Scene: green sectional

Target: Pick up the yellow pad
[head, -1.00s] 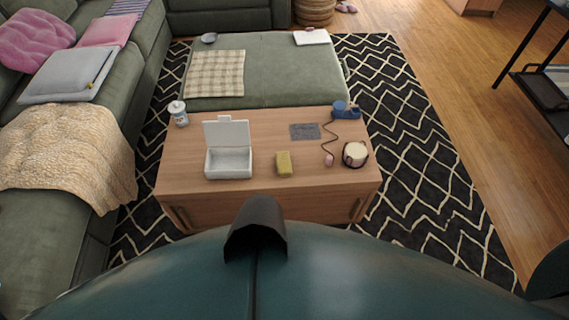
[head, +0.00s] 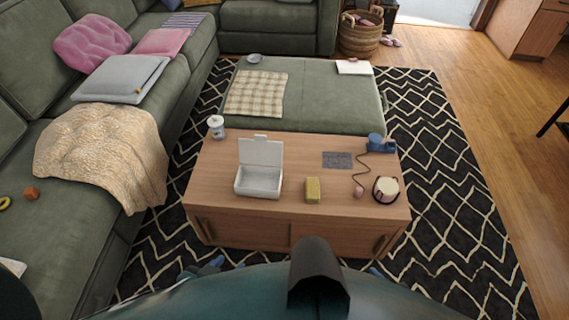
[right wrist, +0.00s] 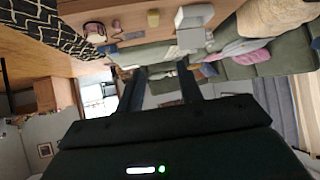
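The yellow pad (head: 313,190) lies on the front part of the wooden coffee table (head: 225,178), right of an open white box (head: 258,180). The pad also shows, upside down, in the right wrist view (right wrist: 153,18), well beyond the fingers. My left gripper (head: 207,266) shows only as a small bluish part low in the head view, in front of the table and apart from the pad; its fingers are too small to read. My right gripper (right wrist: 160,76) has its two dark fingers spread apart, with nothing between them.
On the table are a white jar (head: 216,127), a grey card (head: 337,160), a blue device (head: 377,144) with a cord and a round cream-topped item (head: 386,188). A green sofa (head: 60,235) stands left. Patterned rug (head: 450,190) is clear at the right.

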